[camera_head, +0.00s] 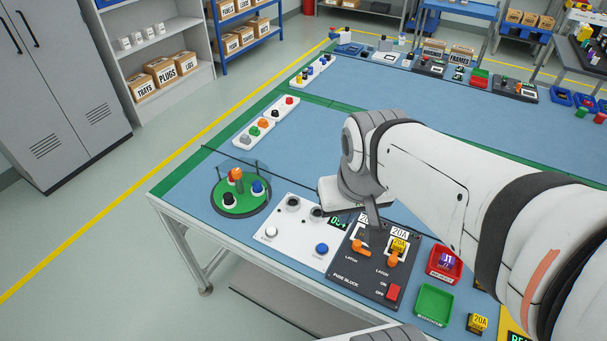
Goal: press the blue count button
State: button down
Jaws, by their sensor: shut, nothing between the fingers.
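The blue button (322,248) sits at the front right of a white control panel (292,238) on the blue table. A white button (271,232) is at the panel's left, and two dark round parts are along its back. A green-digit display (337,224) at the panel's right is partly hidden by my arm. My gripper (374,222) points down, shut and empty, above the back of the black fuse block, to the right of the blue button and apart from it.
The black fuse block (345,277) with orange latches adjoins the panel's right. A red tray (433,275) and green tray (424,303) stand right. The table's middle is clear.

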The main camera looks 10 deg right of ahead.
aim_at(321, 248)
jog(key=z, duration=1.35)
jog(key=k, duration=1.75)
jog(key=u, duration=0.55)
jog(key=i, duration=1)
jog(key=u, duration=0.05)
